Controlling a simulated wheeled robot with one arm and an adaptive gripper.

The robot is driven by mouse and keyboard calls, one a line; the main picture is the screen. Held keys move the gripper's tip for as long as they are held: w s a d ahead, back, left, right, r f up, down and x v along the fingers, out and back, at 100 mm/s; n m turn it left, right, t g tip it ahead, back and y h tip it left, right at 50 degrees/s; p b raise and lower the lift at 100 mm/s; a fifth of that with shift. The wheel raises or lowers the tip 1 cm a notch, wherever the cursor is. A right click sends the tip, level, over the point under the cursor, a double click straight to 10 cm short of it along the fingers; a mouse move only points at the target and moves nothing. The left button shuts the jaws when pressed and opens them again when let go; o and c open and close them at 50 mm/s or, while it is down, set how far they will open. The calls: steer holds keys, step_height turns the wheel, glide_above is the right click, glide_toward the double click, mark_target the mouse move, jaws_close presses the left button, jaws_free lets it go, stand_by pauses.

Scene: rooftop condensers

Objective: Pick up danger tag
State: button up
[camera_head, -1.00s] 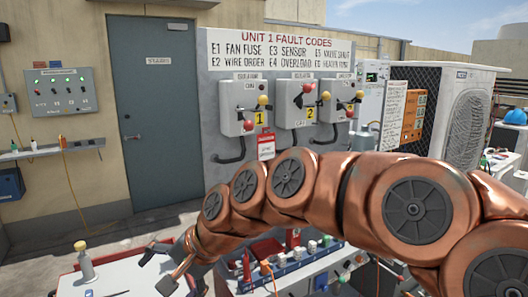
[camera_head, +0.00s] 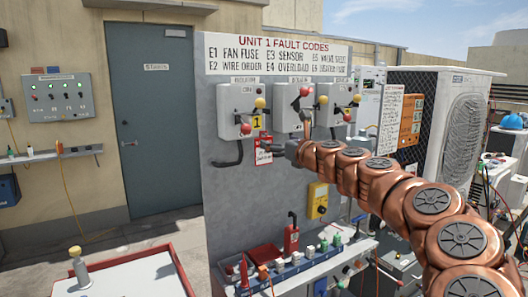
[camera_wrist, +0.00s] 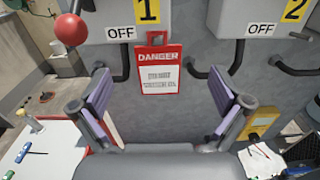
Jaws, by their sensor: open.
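The danger tag (camera_wrist: 159,80) is a red and white card hanging flat against the grey panel in the wrist view, below and between two isolator boxes. My gripper (camera_wrist: 163,106) is open and empty, with one purple-padded finger on each side of the tag's lower part. The tag lies between the fingers as seen from the wrist; I cannot tell how far they are from it in depth.
Isolator box 1 (camera_head: 236,108) has a red knob (camera_wrist: 71,30) near the tag, and isolator box 2 (camera_head: 291,106) is to its right. Bent black conduits (camera_wrist: 237,57) flank the tag. A tray of tools (camera_head: 290,270) stands below. A yellow meter (camera_head: 318,200) hangs on the panel.

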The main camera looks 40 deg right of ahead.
mark_target(266, 133)
steer(key=shift+w+r+p, duration=0.15)
steer(key=shift+w+p, duration=0.6)
steer(key=shift+w, duration=2.85)
steer(key=shift+c, duration=0.4)
steer(key=c, duration=1)
steer(key=shift+r, duration=0.15)
